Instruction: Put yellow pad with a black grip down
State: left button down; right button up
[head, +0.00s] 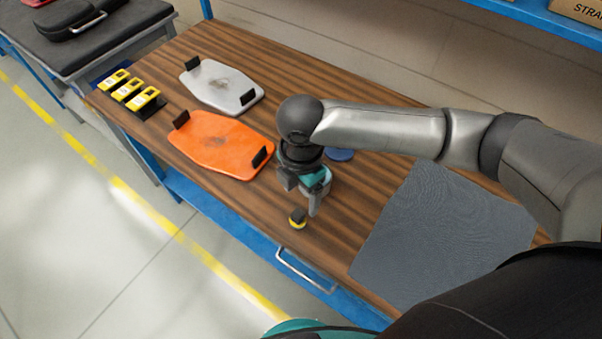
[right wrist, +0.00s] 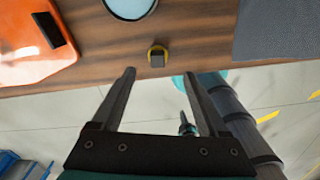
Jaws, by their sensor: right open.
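The small yellow pad with a black grip (head: 297,224) sits upright on the wooden table near its front edge. It also shows in the right wrist view (right wrist: 157,55), beyond my fingertips and roughly midway between them. My right gripper (head: 303,199) is open and empty, just above and behind the pad in the head view. In the right wrist view its two fingers (right wrist: 160,74) are spread wide, with nothing between them. The pad looks apart from both fingers.
An orange panel (head: 214,143) and a grey panel (head: 215,83) lie left on the table (head: 345,222). Yellow-black blocks (head: 131,92) stand at the far left. A blue disc (head: 341,155) lies behind my gripper. A grey mat (head: 440,240) covers the right side.

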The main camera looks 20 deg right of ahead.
notch_tip(320, 180, up, 5)
jog(key=shift+r+p, duration=0.2)
jog(key=shift+p, duration=0.15)
dwell(0.4)
